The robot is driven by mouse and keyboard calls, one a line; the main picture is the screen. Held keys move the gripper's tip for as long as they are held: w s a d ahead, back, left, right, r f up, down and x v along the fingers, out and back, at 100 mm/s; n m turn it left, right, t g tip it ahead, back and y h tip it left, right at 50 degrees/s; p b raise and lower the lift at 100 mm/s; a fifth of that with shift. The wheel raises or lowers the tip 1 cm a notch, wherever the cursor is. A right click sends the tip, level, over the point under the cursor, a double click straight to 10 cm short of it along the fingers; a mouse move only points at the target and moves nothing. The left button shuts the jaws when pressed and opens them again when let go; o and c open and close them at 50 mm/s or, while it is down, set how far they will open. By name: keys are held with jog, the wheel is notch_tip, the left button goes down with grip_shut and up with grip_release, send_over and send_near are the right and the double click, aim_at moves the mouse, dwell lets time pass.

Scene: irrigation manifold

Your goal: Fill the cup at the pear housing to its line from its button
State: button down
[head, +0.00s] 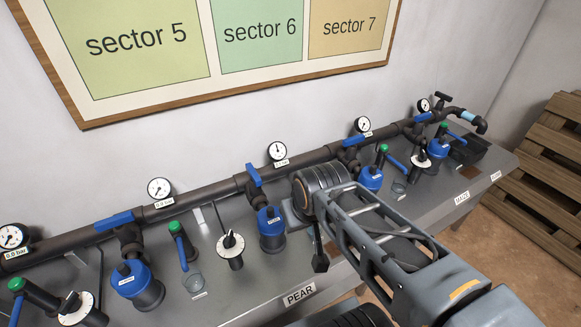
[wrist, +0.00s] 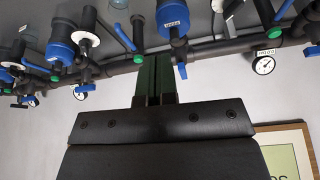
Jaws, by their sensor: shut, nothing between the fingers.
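The PEAR label (head: 299,294) is on the bench's front edge. The blue housing nearest it (head: 271,228) hangs from the dark pipe; its own label is too small to read. To its left are a white dial with a black knob (head: 230,247), a green-topped fitting with a blue lever (head: 180,238), and a small clear cup (head: 195,283) on the bench. The cup's line and water level cannot be made out. My gripper (head: 320,262) is shut and empty, right of that housing. In the wrist view my gripper (wrist: 156,58) points toward the pipework, near a blue housing (wrist: 172,20).
The pipe (head: 205,192) runs along the wall with several gauges and blue valve handles. Another blue housing (head: 137,282) stands left, and others stand right, with another cup (head: 399,187). The sector board (head: 230,45) hangs above. Wooden pallets (head: 555,150) stand at far right.

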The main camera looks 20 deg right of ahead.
jog(key=shift+r, duration=0.1)
jog(key=m+t+y, duration=0.3)
jog(key=m+t, duration=0.1)
jog(key=m, duration=1.9)
send_over(297, 180)
notch_tip(297, 180, down, 6)
jog(key=shift+w+r, duration=0.1)
jog(key=shift+w, duration=0.05)
jog(key=shift+f, duration=0.2)
notch_tip(297, 180, down, 8)
jog(key=b, duration=0.7)
jog(key=shift+f, duration=0.25)
